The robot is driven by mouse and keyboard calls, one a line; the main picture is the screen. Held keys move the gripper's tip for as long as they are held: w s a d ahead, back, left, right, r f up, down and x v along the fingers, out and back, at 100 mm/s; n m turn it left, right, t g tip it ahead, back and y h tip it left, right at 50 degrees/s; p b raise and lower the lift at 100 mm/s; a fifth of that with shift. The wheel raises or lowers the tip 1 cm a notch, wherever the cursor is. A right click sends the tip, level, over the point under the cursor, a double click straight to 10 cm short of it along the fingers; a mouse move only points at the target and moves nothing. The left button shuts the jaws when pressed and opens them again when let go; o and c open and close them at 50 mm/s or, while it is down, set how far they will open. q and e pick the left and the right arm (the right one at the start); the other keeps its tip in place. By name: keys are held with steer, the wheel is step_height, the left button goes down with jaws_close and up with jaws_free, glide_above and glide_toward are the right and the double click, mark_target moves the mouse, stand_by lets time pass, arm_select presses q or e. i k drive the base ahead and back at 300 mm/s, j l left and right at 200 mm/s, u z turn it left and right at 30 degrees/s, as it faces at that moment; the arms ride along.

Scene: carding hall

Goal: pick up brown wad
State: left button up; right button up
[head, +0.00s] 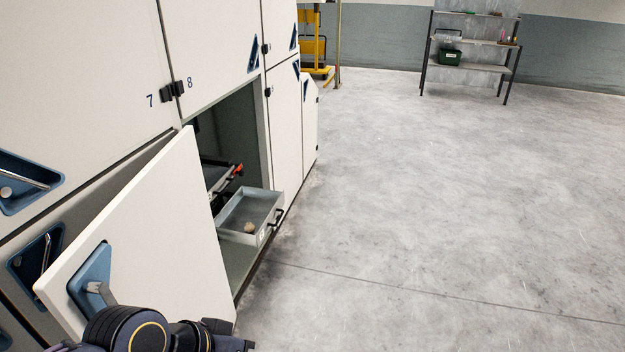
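A small brown wad (248,228) lies in an open grey drawer (234,219), near the drawer's front. The drawer is pulled out of a low compartment in the white cabinet and has a dark handle and a white label on its front. Part of my arm shows at the bottom left, in front of the open cabinet door and well short of the drawer. No fingertips of either gripper can be made out.
An open white door (150,235) with a blue recessed handle swings out left of the drawer. Red-tipped dark items (238,171) sit behind the drawer. A shelf rack (470,68) and yellow equipment (312,50) stand far back. The grey floor (440,200) is clear.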

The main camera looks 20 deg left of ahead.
mark_target(249, 227)
steer(key=i+u, duration=0.2)
steer(key=i, duration=0.25)
steer(key=i+l+u, duration=0.1)
steer(key=i+u, duration=0.15)
steer(key=i, duration=0.2)
steer(key=i+l+u, duration=0.2)
steer(key=i, duration=0.25)
steer(key=i+l+u, duration=0.2)
steer(key=i, duration=0.25)
steer(key=i+l+u, duration=0.1)
steer(key=i+u, duration=0.15)
steer(key=u, duration=0.25)
steer(key=i+l+u, duration=0.25)
steer(key=u, duration=0.2)
steer(key=i+l+u, duration=0.2)
steer(key=u, duration=0.3)
steer(key=i+l+u, duration=0.1)
steer(key=l+u, duration=0.35)
steer(key=i+l+u, duration=0.1)
steer(key=l+u, duration=0.25)
steer(key=u, duration=0.15)
steer(key=l+u, duration=1.55)
